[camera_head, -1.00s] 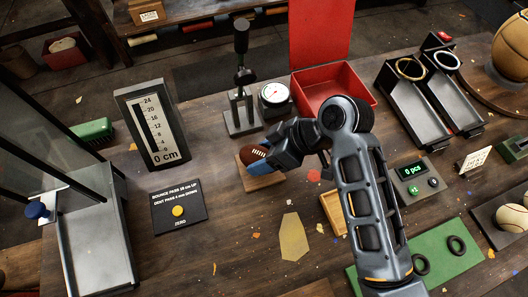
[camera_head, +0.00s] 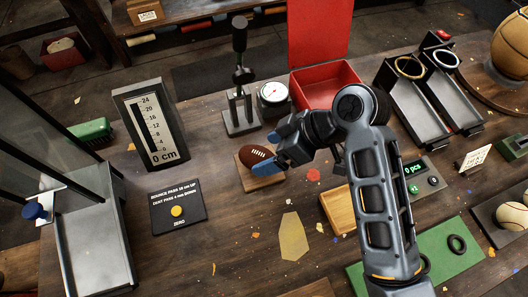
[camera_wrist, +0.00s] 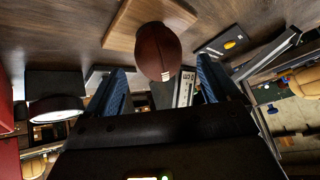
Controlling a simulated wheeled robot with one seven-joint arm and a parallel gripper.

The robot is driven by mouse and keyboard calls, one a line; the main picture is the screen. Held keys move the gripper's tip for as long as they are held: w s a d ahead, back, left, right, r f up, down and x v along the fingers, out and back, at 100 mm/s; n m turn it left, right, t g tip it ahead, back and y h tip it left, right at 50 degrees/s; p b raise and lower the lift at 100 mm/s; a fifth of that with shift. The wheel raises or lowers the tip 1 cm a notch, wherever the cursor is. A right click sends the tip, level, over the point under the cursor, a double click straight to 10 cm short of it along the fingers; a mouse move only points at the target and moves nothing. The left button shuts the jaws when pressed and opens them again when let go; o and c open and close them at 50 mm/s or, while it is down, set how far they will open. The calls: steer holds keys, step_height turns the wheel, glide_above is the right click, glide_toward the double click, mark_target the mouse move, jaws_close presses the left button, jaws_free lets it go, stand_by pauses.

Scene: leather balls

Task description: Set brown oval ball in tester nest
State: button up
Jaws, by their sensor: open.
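My gripper (camera_head: 281,152) is open and empty, with blue finger pads, just right of the ball. It also shows in the wrist view (camera_wrist: 163,86), one finger to each side. The ball appears clear of the fingers.
A lever press (camera_head: 240,105) and a dial gauge (camera_head: 273,93) stand behind the block. A red bin (camera_head: 325,84) is behind my arm. A shallow wooden tray (camera_head: 338,210) lies right of the block.

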steer(key=v, duration=0.9)
steer(key=shift+b, duration=0.35)
